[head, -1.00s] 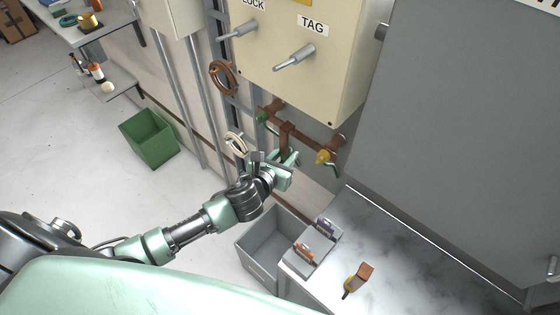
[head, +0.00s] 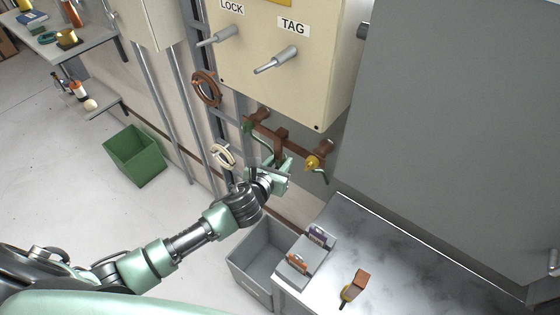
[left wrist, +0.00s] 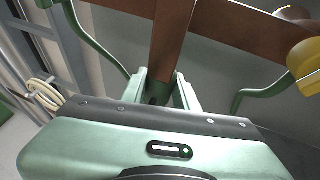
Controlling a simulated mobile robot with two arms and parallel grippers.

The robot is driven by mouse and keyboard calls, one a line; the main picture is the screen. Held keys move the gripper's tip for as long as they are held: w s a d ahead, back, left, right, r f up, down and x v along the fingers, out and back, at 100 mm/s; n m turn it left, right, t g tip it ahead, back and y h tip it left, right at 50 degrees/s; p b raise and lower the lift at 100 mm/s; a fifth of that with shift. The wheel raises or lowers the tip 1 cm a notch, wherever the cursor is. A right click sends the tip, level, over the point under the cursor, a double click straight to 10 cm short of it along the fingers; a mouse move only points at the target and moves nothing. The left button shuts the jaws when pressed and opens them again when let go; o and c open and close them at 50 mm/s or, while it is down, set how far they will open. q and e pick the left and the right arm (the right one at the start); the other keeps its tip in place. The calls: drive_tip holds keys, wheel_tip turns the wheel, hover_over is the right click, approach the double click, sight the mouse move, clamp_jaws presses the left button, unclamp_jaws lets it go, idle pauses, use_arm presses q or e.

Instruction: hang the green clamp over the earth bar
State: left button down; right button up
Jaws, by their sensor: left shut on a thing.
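The earth bar (head: 300,148) is a brown copper bar below the beige cabinet, slanting down to the right. My left gripper (head: 281,171) is just below its middle, shut on the green clamp. The clamp's brown copper upper part (head: 281,145) rises from the fingers and crosses in front of the bar, its top at bar height. In the left wrist view the clamp (left wrist: 168,50) stands between my fingertips (left wrist: 166,92), with only a little dark green showing. The bar (left wrist: 225,30) crosses behind it. I cannot tell whether the hook bears on the bar. My right gripper is not in view.
A cream coil (head: 222,156) hangs left. Below are a grey bin (head: 250,283) and a bench (head: 385,265) holding a yellow-handled clamp (head: 353,287).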

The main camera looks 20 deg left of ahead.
use_arm(q)
drive_tip(key=c, duration=1)
unclamp_jaws()
drive_tip(key=shift+s, duration=0.1)
drive_tip(key=v, duration=0.7)
drive_tip(key=shift+s, duration=0.35)
